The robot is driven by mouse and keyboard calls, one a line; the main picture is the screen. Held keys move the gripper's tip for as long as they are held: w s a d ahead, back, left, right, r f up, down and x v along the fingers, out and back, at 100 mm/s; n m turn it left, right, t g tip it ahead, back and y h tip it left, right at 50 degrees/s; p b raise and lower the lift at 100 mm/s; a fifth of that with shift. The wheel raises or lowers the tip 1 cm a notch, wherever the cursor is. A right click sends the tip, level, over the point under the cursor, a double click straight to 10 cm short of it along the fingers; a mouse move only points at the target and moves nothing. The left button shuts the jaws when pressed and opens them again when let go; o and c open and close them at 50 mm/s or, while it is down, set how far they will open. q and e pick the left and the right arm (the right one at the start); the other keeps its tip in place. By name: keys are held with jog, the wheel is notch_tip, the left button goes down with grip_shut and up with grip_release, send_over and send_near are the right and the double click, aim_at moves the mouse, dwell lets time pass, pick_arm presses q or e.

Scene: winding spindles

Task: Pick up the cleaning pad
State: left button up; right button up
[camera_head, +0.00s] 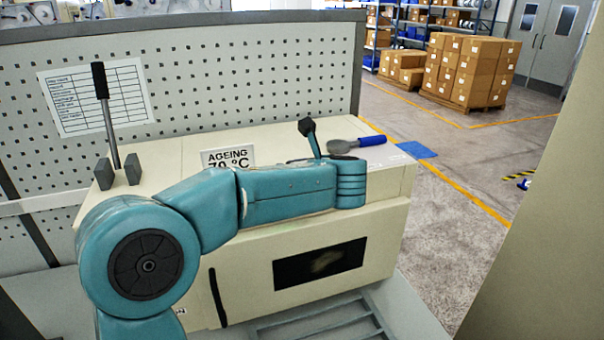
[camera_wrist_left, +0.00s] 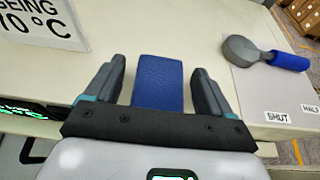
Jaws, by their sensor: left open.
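The cleaning pad (camera_wrist_left: 158,82) is a blue, slightly textured block in the left wrist view. It lies on the pale top of the ageing cabinet. My left gripper (camera_wrist_left: 156,68) is open, with a dark finger on each side of the pad and a visible gap on both sides. The pad's near end is hidden by the gripper body. In the head view my left gripper (camera_head: 312,138) is over the cabinet top, and I cannot make out the pad there.
A grey-headed tool with a blue handle (camera_head: 358,144) lies right of the gripper; it also shows in the wrist view (camera_wrist_left: 265,53). An upright lever (camera_head: 106,115) and AGEING sign (camera_head: 228,157) stand left. A perforated panel (camera_head: 250,80) backs the cabinet.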

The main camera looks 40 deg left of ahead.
pick_arm(q)
jog(key=shift+s+d+r, duration=0.1)
jog(key=c, duration=1.1)
jog(key=shift+o, duration=0.2)
